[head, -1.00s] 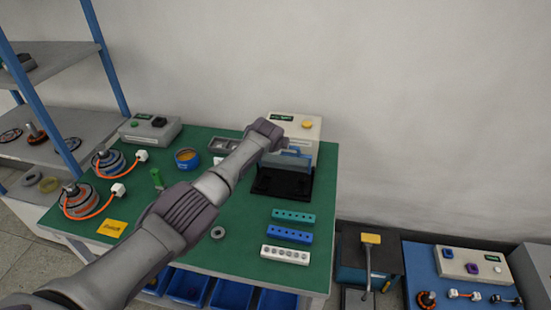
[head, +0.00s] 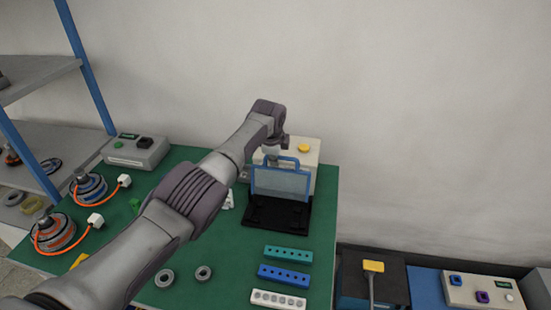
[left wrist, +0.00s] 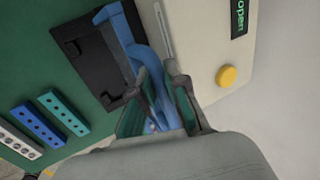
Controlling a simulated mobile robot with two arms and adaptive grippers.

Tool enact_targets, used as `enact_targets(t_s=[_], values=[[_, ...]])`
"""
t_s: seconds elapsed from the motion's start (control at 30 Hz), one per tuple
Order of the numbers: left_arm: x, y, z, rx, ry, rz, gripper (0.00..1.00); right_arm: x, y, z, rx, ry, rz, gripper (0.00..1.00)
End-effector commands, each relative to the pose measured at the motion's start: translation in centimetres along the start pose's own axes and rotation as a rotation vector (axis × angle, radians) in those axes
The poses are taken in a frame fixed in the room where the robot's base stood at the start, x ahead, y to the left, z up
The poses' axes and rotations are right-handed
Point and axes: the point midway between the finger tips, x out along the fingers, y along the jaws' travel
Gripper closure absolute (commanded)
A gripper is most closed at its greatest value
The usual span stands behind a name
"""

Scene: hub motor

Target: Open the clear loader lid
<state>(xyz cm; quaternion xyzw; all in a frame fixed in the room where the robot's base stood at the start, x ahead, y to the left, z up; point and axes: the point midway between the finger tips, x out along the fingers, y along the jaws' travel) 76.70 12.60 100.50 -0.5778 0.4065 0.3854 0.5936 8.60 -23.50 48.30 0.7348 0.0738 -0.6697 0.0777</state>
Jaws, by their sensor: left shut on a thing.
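The clear loader lid (head: 281,184) has a blue frame and stands about upright at the back of the black loader base (head: 277,214) on the green table. Its blue handle (head: 284,160) is at the top edge. My left gripper (head: 274,158) is at the handle, partly hidden by my own wrist in the head view. In the left wrist view my left gripper (left wrist: 158,82) is shut on the blue handle (left wrist: 150,62), which runs between its fingers. My right gripper is not in view.
A cream box (head: 305,152) with a yellow button stands right behind the lid. Teal (head: 288,254), blue (head: 283,276) and white (head: 278,298) hole blocks lie in front of the base. Motors with orange cables and a grey control box (head: 137,151) are at the left.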

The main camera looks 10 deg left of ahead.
Motion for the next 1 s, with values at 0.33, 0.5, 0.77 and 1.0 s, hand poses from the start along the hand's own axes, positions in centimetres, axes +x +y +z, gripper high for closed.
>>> enact_targets(t_s=[0.33, 0.5, 0.77, 1.0], values=[[0.0, -0.06, 0.02, 0.001, 0.0, -0.003, 1.0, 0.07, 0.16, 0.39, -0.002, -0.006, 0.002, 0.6], [-0.02, -0.08, 0.02, 0.001, 0.0, -0.004, 1.0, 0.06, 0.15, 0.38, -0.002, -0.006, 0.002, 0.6], [-0.01, -0.07, 0.03, 0.0, 0.0, -0.003, 0.75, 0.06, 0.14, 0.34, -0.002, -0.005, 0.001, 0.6], [-0.15, -0.05, 0.04, 0.0, 0.0, -0.002, 0.75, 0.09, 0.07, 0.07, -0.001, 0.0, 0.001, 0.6]])
